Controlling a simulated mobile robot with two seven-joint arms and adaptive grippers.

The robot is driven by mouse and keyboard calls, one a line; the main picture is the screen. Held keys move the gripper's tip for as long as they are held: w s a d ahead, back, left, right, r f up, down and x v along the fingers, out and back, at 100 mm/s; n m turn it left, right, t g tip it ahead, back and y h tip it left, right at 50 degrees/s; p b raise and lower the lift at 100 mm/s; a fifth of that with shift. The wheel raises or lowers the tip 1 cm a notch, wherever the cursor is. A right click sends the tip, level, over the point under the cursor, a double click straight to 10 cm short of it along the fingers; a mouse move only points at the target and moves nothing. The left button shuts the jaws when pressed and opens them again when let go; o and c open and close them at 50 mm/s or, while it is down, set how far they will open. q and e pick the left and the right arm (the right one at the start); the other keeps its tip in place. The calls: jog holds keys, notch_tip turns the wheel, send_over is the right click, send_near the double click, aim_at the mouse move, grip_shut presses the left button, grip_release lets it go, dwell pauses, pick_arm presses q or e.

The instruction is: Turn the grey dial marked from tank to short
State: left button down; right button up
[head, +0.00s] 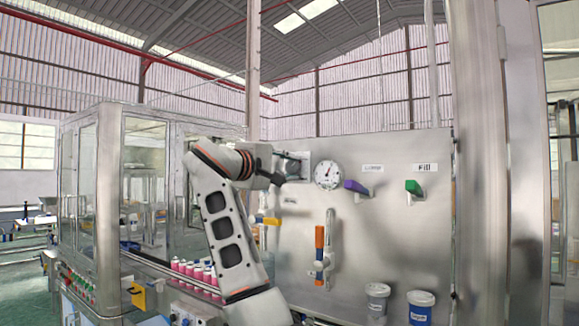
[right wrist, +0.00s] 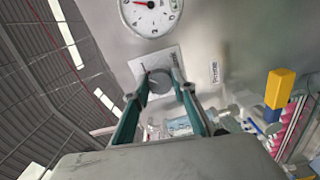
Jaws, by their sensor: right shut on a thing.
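The grey dial (right wrist: 160,80) sits on a white marked plate (right wrist: 148,62) on the steel panel in the right wrist view. My right gripper (right wrist: 161,84) has its two teal fingers on either side of the dial, shut on it. In the head view my right gripper (head: 283,168) reaches the panel (head: 380,240) at its upper left and mostly hides the dial. The marks around the dial are too small to read. My left gripper is in neither view.
A round gauge (head: 327,175) is right of the dial. Purple (head: 355,187) and green (head: 413,187) handles, a yellow handle (head: 267,221) and an orange-and-blue valve lever (head: 319,250) stick out of the panel. Pink cans (head: 195,270) stand behind my arm; two tubs (head: 421,306) are at lower right.

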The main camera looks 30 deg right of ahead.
dwell(0.5)
jog(key=o, duration=1.1)
jog(key=v, duration=1.2)
jog(key=shift+s+f, duration=0.1)
